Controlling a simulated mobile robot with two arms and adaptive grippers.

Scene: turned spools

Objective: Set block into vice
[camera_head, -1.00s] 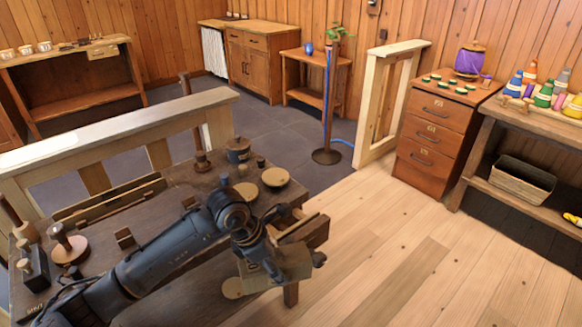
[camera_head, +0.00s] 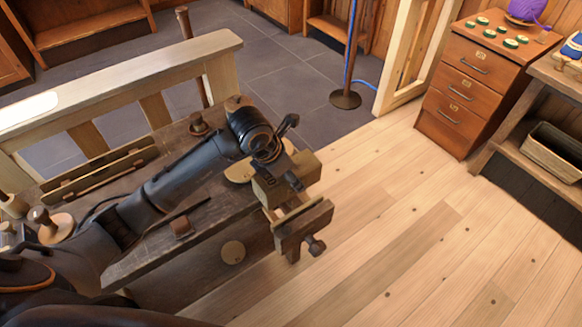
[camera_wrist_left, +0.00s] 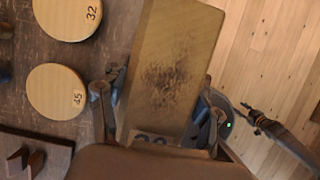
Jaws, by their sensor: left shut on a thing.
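The wooden block (camera_head: 272,188) is a tan oblong with a dark number on one end. In the left wrist view the block (camera_wrist_left: 172,70) fills the middle, with a dark scorched patch. My left gripper (camera_head: 284,164) is shut on it; in the left wrist view its fingers (camera_wrist_left: 158,112) press on both sides. The vice (camera_head: 303,226) is at the bench's right end, with its front jaw and screw handle showing. The block is just behind this jaw in the picture, apart from it. Its height above the vice and the rear jaw are unclear. My right gripper is not in view.
The workbench (camera_head: 165,262) holds a long wooden rack (camera_head: 100,175) and a spool (camera_head: 50,224). Round discs marked 32 (camera_wrist_left: 68,15) and 45 (camera_wrist_left: 56,91) lie beside the block in the left wrist view. A pale railing (camera_head: 120,82) stands behind. The wooden floor at right is clear.

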